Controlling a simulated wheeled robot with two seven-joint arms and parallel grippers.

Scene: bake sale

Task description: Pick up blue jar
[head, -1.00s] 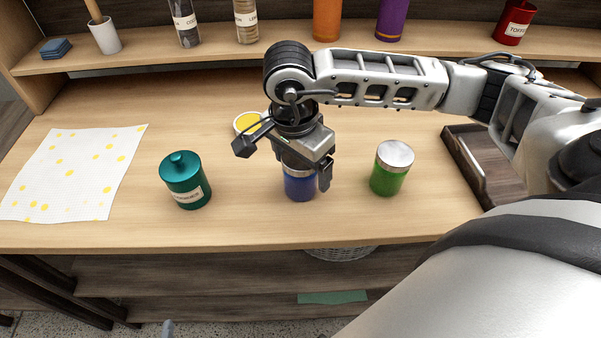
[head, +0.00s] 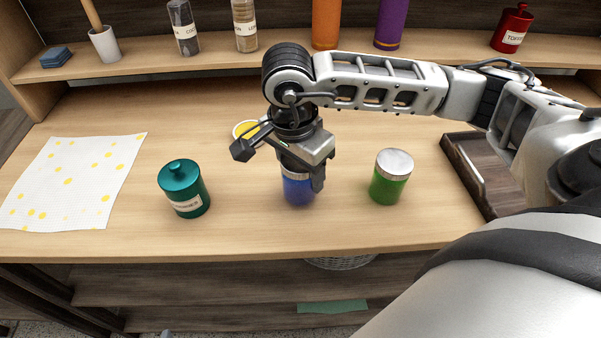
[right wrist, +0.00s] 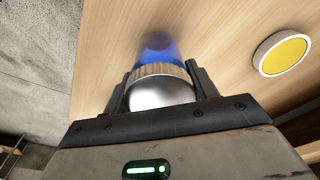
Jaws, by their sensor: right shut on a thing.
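The blue jar (head: 298,193) with a silver lid stands upright near the front middle of the counter, or just above it; I cannot tell which. My right gripper (head: 301,178) comes down over it from above and is shut on it around the lid. In the right wrist view, the two fingers (right wrist: 157,88) sit on either side of the ribbed silver lid, and the blue body of the jar (right wrist: 158,47) shows beyond it. My left gripper is not in view.
A green jar (head: 391,178) stands close on the right, a teal canister (head: 184,189) on the left. A yellow-topped round container (head: 246,129) is behind. A dark tray (head: 476,165) lies at right, a dotted cloth (head: 69,181) at left. A shelf (head: 140,64) runs along the back.

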